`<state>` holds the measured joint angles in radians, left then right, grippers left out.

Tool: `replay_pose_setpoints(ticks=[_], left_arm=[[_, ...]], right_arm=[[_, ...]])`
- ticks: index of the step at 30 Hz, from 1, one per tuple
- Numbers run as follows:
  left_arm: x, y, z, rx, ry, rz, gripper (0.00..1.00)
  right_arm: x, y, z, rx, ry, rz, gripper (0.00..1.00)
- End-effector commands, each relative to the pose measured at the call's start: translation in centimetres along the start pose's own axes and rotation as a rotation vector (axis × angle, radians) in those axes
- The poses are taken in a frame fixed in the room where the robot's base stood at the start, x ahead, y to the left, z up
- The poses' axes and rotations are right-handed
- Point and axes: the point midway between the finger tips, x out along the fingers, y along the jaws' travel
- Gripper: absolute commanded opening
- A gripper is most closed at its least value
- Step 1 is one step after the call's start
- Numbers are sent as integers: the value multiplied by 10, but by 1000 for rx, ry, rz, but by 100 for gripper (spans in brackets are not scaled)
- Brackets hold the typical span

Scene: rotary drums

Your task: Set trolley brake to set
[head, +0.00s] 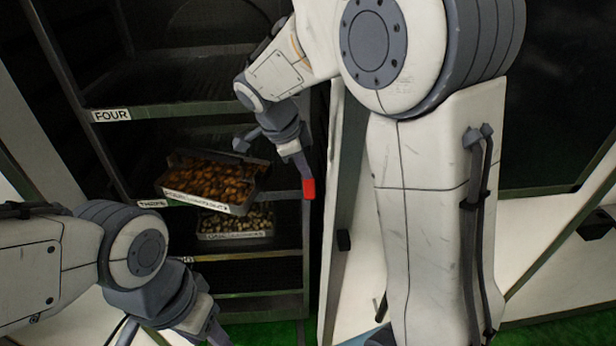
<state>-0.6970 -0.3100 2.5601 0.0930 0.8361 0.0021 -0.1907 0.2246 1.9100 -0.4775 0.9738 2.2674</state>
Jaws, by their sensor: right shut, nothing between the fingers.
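A small red block (308,188), which may be the brake's handle, shows at the right edge of the dark shelved trolley (108,172). I cannot tell which position the brake is in. My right gripper (303,172) points down just above the red block, shut and empty. Its fingertips overlap the block in the picture, and I cannot tell whether they touch it. My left gripper (212,334) is low at the bottom edge, partly cut off, and its fingers are not clear.
A metal tray of brown pieces (212,178) sticks out tilted from a trolley shelf. A second tray of paler pieces (235,224) sits below it. A pale panel (345,250) stands right of the trolley, partly behind my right arm. Green floor (265,334) shows below.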

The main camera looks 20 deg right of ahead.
Motion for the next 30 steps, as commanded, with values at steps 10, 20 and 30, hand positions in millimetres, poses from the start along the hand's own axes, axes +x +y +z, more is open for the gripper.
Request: replay_pose_setpoints(ticks=[10,20,30], left_arm=[[-27,2,-2,0,0,0,50],[-33,2,-2,2,0,0,50],[-30,2,-2,2,0,0,50]], right_arm=[[59,-10,4,-1,0,5,0],[75,-18,9,1,-1,0,0],[76,-18,10,1,-1,-2,0]])
